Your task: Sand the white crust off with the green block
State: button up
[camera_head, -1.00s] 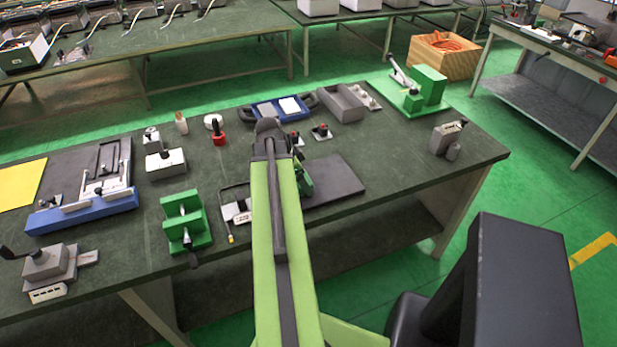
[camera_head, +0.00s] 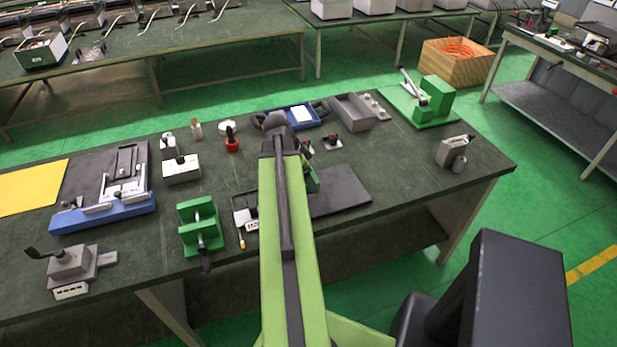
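My green arm (camera_head: 288,230) reaches forward over the workbench, and its dark joint (camera_head: 278,135) hides part of the bench. My gripper is not visible; the arm covers that area. A small green piece (camera_head: 312,180) shows at the arm's right edge, above a dark mat (camera_head: 342,190); I cannot tell whether it is the green block or part of my arm. A green clamp-like fixture (camera_head: 200,228) stands left of the arm. I cannot make out the heating element or any white crust.
A blue-based fixture (camera_head: 103,212) and a grey crank device (camera_head: 72,264) stand at left. A white box device (camera_head: 181,169) and a red-based tool (camera_head: 232,143) stand behind the green fixture. A green machine (camera_head: 436,97) is at back right. The bench's right front is fairly clear.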

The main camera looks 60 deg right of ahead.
notch_tip(320, 180, up, 3)
jog(key=p, duration=0.3)
jog(key=shift+r, duration=0.15)
dwell(0.4)
